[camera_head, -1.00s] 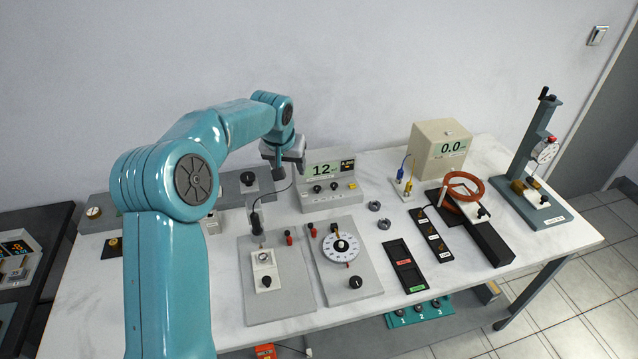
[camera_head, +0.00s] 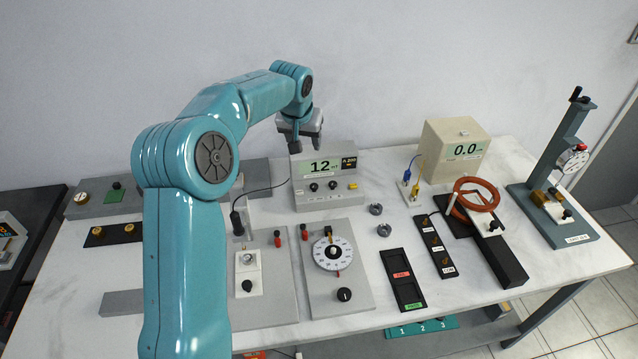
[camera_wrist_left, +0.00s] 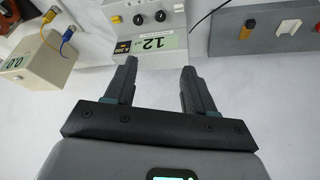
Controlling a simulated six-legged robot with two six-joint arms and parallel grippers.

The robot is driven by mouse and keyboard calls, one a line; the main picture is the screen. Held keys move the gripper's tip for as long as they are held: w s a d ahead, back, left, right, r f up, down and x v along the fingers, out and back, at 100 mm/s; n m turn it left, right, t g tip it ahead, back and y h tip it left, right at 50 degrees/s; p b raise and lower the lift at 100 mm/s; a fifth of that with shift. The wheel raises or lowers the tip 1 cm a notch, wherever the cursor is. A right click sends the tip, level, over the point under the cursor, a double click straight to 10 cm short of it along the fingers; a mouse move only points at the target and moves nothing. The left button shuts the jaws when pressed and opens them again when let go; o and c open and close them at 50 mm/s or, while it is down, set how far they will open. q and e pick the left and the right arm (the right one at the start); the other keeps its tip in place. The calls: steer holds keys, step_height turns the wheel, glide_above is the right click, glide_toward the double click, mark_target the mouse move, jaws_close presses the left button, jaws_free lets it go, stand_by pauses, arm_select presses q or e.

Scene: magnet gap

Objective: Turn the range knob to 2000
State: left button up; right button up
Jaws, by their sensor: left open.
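The grey meter (camera_head: 301,201) stands at the back middle of the bench, its display reading 12 beside a small black range readout. Two dark knobs (camera_head: 323,186) and a yellow switch (camera_head: 352,185) are on its front. In the left wrist view the meter (camera_wrist_left: 120,8) shows upside down at the top, with both knobs (camera_wrist_left: 149,18) visible. Which knob is the range knob cannot be read. My left gripper (camera_head: 306,147) is above the meter's top back edge, open and empty. Its two fingers frame bare space in the left wrist view (camera_wrist_left: 159,68). My right gripper is not in view.
A dial plate (camera_head: 358,282) and a knob plate (camera_head: 272,311) lie in front of the meter. A beige box (camera_head: 428,155) reading 0.0 stands to its right. Two small dark rings (camera_head: 376,209) lie on the bench. A cable (camera_head: 262,190) runs left of the meter.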

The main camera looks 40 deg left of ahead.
arm_select(q)
steer(key=b+x, duration=0.4)
steer(key=x, duration=0.3)
steer(key=p, duration=0.2)
glide_toward(314, 185)
steer(key=x, duration=0.6)
steer(key=shift+w+f, duration=0.2)
steer(key=shift+f, duration=0.05)
steer(key=shift+f+p, duration=0.3)
steer(key=shift+p, duration=0.05)
steer(key=shift+s+f, duration=0.1)
steer(key=shift+f, duration=0.05)
steer(key=shift+w+a+f, duration=0.15)
steer(key=shift+w+f, duration=0.15)
steer(key=shift+s+r, duration=0.15)
steer(key=shift+r, duration=0.05)
jaws_close()
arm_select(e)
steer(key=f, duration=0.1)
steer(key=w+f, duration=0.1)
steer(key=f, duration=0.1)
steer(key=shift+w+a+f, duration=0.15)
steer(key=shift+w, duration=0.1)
